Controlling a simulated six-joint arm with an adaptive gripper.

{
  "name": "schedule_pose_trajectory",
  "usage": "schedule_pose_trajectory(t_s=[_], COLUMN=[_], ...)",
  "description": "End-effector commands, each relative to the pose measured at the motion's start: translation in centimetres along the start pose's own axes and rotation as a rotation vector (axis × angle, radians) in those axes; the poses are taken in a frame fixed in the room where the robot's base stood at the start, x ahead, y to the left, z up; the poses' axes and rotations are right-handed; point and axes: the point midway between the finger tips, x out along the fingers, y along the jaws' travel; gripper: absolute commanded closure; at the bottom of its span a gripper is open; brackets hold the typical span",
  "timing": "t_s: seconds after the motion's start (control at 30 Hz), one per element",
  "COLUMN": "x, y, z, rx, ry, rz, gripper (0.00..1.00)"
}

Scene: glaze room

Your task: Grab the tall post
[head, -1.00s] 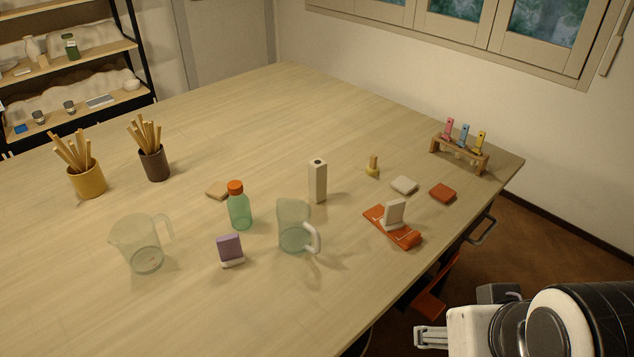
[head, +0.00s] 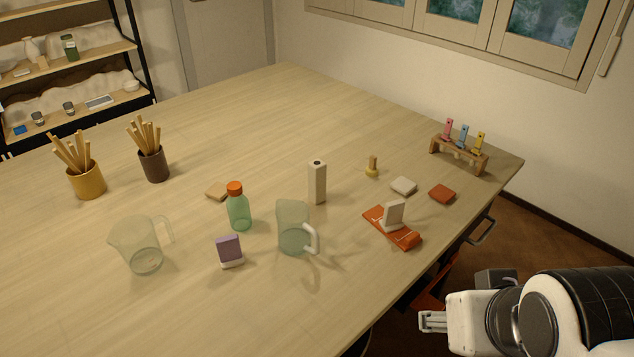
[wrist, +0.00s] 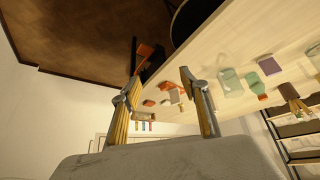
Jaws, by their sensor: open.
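The tall post (head: 317,183) is a cream square column with a dark hole in its top. It stands upright near the middle of the table in the head view, just behind the clear pitcher with the white handle (head: 293,228). My gripper (head: 432,321) is at the lower right of the head view, off the table's front right edge and well apart from the post. In the wrist view my gripper (wrist: 158,90) has its two fingers spread with nothing between them. I cannot pick out the post for sure in the wrist view.
A green bottle with an orange cap (head: 238,207) and a purple block on a white base (head: 230,251) stand left of the post. A small yellow peg (head: 372,167), an orange tray (head: 405,238) and a wooden rack (head: 459,155) lie right. The table's back is clear.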

Motion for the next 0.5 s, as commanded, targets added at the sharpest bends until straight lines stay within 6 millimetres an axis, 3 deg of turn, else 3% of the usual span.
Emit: schedule_pose_trajectory(t_s=[0.5], x=[5.2], y=[2.3], z=[-11.6], rx=[-0.079], ry=[0.213], rz=[0.08], gripper=[0.56])
